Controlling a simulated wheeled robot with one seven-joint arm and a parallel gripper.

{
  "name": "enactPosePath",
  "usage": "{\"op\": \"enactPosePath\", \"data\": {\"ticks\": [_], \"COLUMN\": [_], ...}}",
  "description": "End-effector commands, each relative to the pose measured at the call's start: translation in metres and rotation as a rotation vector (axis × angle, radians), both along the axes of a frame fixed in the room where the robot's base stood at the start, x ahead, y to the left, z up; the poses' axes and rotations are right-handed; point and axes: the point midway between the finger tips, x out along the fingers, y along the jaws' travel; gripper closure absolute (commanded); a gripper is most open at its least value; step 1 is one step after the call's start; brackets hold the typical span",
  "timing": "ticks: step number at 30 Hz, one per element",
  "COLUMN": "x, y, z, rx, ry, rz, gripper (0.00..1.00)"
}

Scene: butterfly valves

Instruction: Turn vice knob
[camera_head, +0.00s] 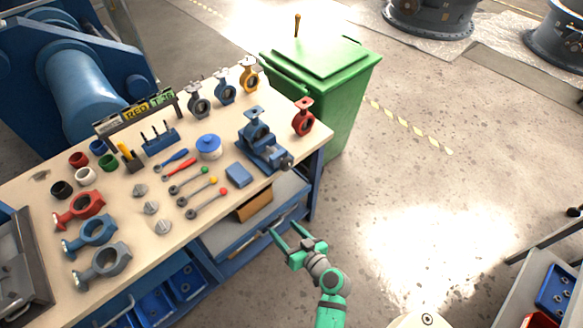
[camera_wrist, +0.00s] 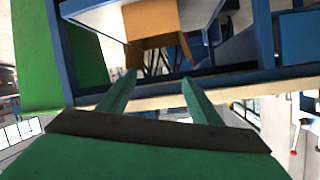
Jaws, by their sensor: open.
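The blue vice (camera_head: 262,150) stands at the right end of the workbench, with a blue valve body (camera_head: 256,126) at its top. Its knob is at the front right end, a small dark part (camera_head: 287,161) too small to make out clearly. My gripper (camera_head: 281,240) is open and empty, low in front of the bench, below the vice and apart from it. In the wrist view my gripper's green fingers (camera_wrist: 157,88) are spread toward the shelf under the bench. The vice does not show in the wrist view.
The workbench (camera_head: 120,202) carries several valve bodies, handles and caps. A cardboard box (camera_head: 254,205) lies on the shelf below; it also shows in the wrist view (camera_wrist: 152,22). A green bin (camera_head: 345,95) stands behind the bench's right end.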

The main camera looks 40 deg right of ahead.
Motion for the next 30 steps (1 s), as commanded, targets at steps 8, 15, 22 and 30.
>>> {"op": "enactPosePath", "data": {"ticks": [8,15,22,30], "x": [0.020,0.018,0.039,0.086], "y": [-0.100,-0.129,-0.127,-0.124], "z": [0.086,0.124,0.127,0.126], "rx": [-0.059,-0.108,-0.112,-0.111], "ry": [-0.242,-0.344,-0.352,-0.352], "rz": [0.078,0.120,0.129,0.128], "gripper": [0.41,0.41,0.41,0.41]}}
